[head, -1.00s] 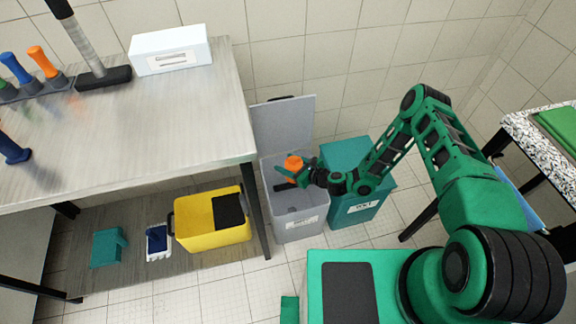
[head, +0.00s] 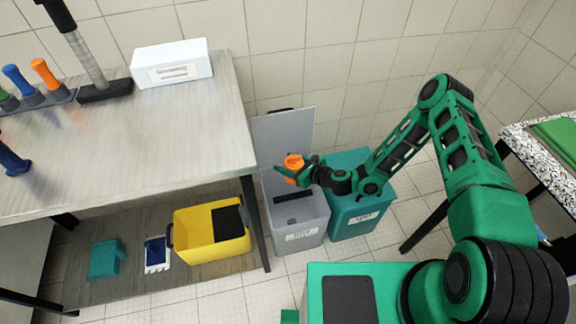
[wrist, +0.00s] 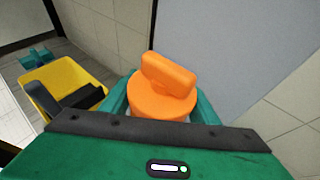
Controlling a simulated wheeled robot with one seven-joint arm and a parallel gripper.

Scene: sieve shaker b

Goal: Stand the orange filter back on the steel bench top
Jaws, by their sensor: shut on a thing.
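The orange filter (head: 294,162) is held in my gripper (head: 291,172), above the open grey bin. In the wrist view the orange filter (wrist: 162,90) shows a round top with a raised bar-shaped grip, between my two green fingers. My gripper is shut on it; the filter's lower part is mostly hidden. The steel bench top (head: 130,135) is at the left in the head view, to the left of my gripper and apart from it.
A grey bin (head: 300,235) with its lid up stands right of the bench, beside a teal bin (head: 355,215). On the bench stand a white box (head: 172,62), a black stand with a post (head: 105,88) and several coloured-handled tools (head: 45,72). The bench's middle is clear. A yellow bin (head: 210,240) sits underneath.

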